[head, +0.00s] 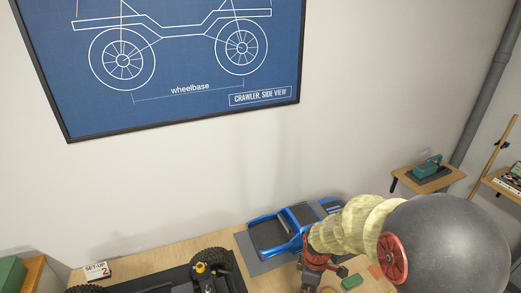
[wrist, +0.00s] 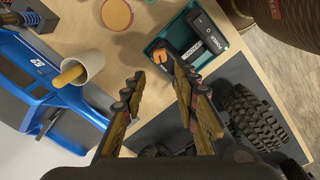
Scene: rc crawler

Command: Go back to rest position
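My gripper (wrist: 147,66) shows in the wrist view with its two fingers apart and nothing between them. It points down over the wooden bench (wrist: 132,45). In the head view my arm reaches in from the lower right, and its red wrist part hangs in front of the bench near the blue truck body; the fingertips are hard to make out there. The blue truck body (head: 268,234) lies on a grey mat (head: 246,247) and also shows at the left of the wrist view (wrist: 38,78).
A teal tray (wrist: 152,52) holds a black battery and small parts. A white cup (wrist: 89,60) holds a wooden-looking handle. An orange disc (wrist: 117,14) lies nearby. The crawler chassis with black tyres (wrist: 255,115) sits on a dark mat. A "SET-UP 2" card (head: 97,270) stands left.

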